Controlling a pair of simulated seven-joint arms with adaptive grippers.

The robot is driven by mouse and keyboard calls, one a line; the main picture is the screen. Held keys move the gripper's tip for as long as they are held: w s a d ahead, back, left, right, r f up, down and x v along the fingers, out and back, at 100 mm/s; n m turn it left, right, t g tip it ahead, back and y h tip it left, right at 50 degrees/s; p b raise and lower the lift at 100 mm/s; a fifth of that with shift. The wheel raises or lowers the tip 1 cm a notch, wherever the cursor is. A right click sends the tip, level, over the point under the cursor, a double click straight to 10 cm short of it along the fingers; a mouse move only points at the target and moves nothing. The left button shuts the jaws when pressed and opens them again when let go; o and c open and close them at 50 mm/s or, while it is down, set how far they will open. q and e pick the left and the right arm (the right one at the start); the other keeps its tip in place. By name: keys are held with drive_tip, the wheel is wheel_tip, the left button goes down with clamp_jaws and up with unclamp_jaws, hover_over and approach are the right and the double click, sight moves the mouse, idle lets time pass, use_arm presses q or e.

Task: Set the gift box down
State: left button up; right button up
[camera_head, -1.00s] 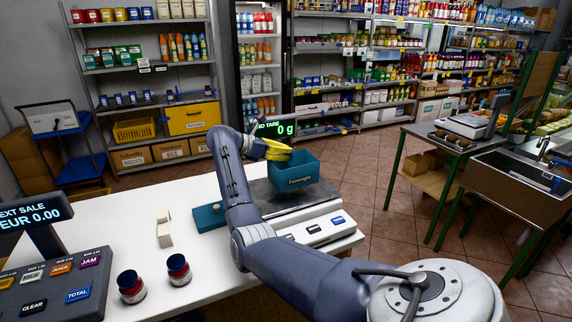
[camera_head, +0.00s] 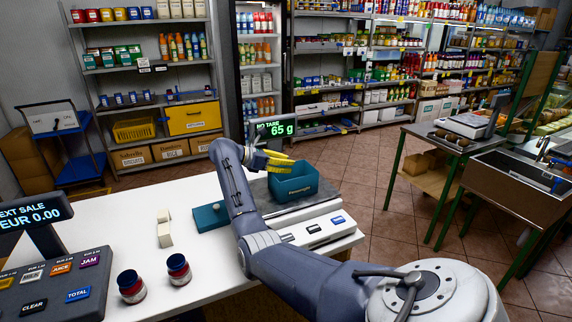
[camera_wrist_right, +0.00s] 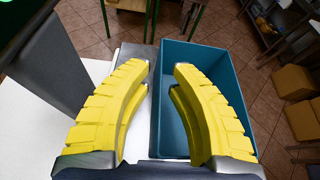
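The gift box (camera_head: 292,187) is a teal open-topped box with lettering on its front. It sits upright on the scale's dark plate (camera_head: 318,192). In the right wrist view the box (camera_wrist_right: 205,55) is empty where its inside shows. My right gripper (camera_head: 290,162) has yellow ribbed fingers at the box's near left rim. In the wrist view its fingers (camera_wrist_right: 164,72) stand apart astride the box's left wall, one outside and one over the inside, with a gap visible. My left gripper is not in view.
The scale display (camera_head: 275,129) reads 65 g. A flat teal piece, possibly a lid (camera_head: 211,216), lies left of the scale. Two small white blocks (camera_head: 164,233), two dark jars (camera_head: 179,269) and a till (camera_head: 55,285) stand on the white counter (camera_head: 120,215). Its left middle is clear.

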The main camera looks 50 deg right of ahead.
drive_tip(key=shift+o, duration=0.6)
drive_tip(key=shift+r, duration=0.1)
drive_tip(key=v, duration=1.2)
